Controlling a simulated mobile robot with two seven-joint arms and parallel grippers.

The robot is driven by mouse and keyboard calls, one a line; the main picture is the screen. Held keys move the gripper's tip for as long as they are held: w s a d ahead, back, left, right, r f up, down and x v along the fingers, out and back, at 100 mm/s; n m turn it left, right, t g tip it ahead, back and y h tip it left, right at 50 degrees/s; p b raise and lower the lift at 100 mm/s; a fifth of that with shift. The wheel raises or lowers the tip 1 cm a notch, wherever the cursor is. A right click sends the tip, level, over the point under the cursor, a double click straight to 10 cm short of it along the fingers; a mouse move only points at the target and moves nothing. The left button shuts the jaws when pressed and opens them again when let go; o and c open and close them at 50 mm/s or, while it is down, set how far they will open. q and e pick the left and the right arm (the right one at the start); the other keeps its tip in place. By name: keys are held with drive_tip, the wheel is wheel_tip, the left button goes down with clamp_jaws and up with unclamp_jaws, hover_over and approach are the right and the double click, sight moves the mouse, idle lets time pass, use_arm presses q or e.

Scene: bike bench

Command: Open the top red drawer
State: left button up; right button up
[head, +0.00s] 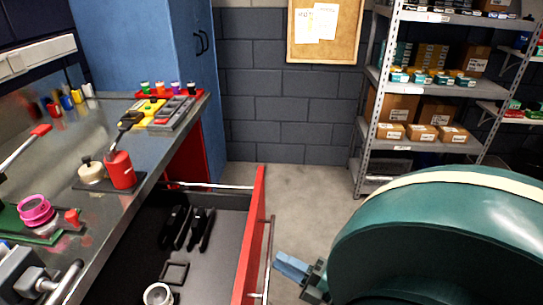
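The top red drawer (253,235) is pulled well out from under the workbench, and its dark inside shows. Its front has a long bar handle (270,252) on the outer face. My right gripper (284,262) is just right of the handle, its light-blue fingertips pointing at the bar. A small gap seems to lie between them, but I cannot tell for sure whether they touch. Whether the fingers are open or shut is not clear, as my green arm hides part of the gripper. My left gripper is out of view.
Black tools (187,228) and a round metal part (158,294) lie in the drawer. The metal bench top (115,205) holds a red can (121,170) and a tool tray (172,112). A shelf rack (372,100) stands at the back right. Bare floor (310,195) lies between.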

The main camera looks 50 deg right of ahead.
use_arm(q)
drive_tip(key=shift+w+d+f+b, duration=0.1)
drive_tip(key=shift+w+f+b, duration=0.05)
drive_tip(key=shift+b, duration=0.4)
use_arm(e)
drive_tip(key=v, duration=0.8)
drive_tip(key=shift+s, duration=0.35)
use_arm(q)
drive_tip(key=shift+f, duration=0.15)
use_arm(e)
drive_tip(key=shift+d+f, duration=0.1)
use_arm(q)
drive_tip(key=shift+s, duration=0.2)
